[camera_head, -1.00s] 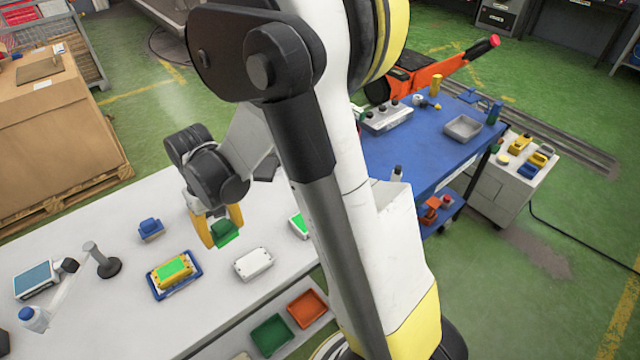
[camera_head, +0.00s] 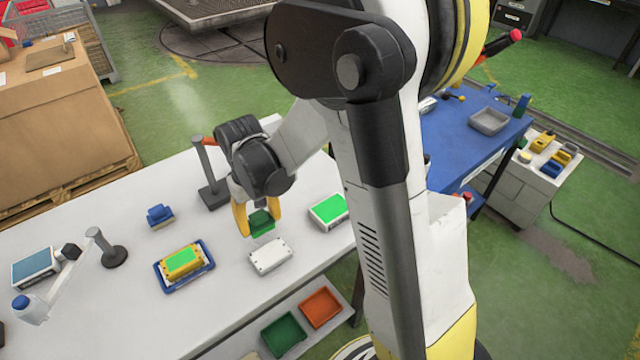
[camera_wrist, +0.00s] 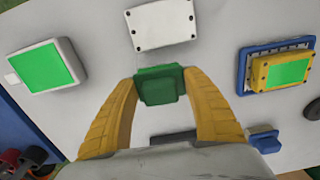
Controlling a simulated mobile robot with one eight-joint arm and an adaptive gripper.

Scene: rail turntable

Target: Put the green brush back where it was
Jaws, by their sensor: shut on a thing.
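My gripper (camera_head: 260,219) is shut on the green brush (camera_head: 262,224), with a yellow finger on each side of it. In the wrist view the green brush (camera_wrist: 161,86) sits between the tips of my gripper (camera_wrist: 161,92). The brush is over the white table (camera_head: 110,225), just behind a white box with dark screws (camera_head: 270,256). It appears held above the table, though the gap under it is hard to judge. A similar blue brush (camera_head: 160,215) stands on the table to the left.
A yellow box with a green top lies in a blue tray (camera_head: 167,285) at front left. A white box with a green top (camera_head: 329,210) is to the right. A dark stand (camera_head: 212,190) is behind my gripper. Green (camera_head: 284,334) and orange (camera_head: 321,307) bins sit below the table's front edge.

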